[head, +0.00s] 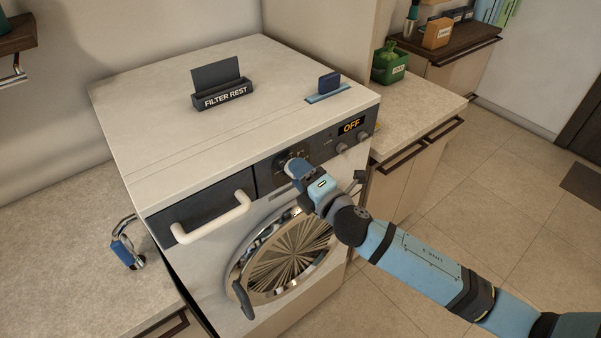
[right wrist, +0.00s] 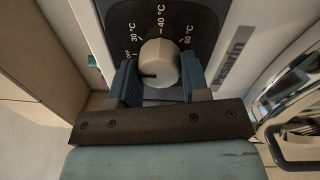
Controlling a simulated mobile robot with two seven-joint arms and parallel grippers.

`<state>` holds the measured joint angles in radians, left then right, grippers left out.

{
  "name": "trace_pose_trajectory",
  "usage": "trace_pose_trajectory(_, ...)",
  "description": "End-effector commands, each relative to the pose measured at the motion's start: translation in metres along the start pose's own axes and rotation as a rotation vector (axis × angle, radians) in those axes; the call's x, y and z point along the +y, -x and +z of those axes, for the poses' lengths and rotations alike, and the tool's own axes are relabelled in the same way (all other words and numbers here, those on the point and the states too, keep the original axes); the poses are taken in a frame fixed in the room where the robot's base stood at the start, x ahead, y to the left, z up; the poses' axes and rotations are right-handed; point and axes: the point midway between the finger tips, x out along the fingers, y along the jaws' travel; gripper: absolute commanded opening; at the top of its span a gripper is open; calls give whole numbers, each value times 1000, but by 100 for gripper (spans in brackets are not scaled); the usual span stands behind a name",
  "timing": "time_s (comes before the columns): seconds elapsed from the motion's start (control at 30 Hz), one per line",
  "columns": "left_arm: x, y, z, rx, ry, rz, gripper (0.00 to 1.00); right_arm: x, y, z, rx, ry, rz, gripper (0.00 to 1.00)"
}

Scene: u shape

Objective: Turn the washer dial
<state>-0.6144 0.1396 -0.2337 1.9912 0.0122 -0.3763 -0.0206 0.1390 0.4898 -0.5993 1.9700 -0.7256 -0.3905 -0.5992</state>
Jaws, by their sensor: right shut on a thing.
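The washer (head: 135,152) stands against the wall with its front toward me, and its display (head: 351,126) reads OFF. The washer dial is a light grey round knob (right wrist: 159,62) on a dark panel marked with temperatures such as 30 °C, 40 °C and 60 °C. Its dark pointer line is toward the left, near the OFF mark. My right gripper (right wrist: 156,80) is shut on the knob, with one finger on each side. In the head view the right gripper (head: 296,170) covers most of the dial. My left gripper is not in view.
The drawer handle (head: 212,220) and the round door (head: 285,258) are close to my right gripper. A filter rest (head: 222,95) and a blue item (head: 329,83) sit on top.

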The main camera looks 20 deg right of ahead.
Motion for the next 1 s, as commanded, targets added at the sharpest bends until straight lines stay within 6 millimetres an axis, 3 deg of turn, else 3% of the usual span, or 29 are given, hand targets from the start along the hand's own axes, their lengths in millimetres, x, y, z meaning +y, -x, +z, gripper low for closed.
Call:
trace_pose_trajectory(0.17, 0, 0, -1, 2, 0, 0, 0, 0, 0, 0, 0, -1, 0, 19)
trace_pose_trajectory(0.2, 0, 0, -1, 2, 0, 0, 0, 0, 0, 0, 0, -1, -1, 47)
trace_pose_trajectory(0.3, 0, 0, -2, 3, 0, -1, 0, 0, 0, 0, 0, -1, 0, 68)
trace_pose_trajectory(0.67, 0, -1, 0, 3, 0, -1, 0, -1, 6, 0, 0, -1, -1, 68)
trace_pose_trajectory(0.77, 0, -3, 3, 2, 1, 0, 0, -3, 19, -1, 1, -1, -2, 68)
trace_pose_trajectory(1.0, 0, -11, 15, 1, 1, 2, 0, -5, 74, -1, 1, -2, -4, 68)
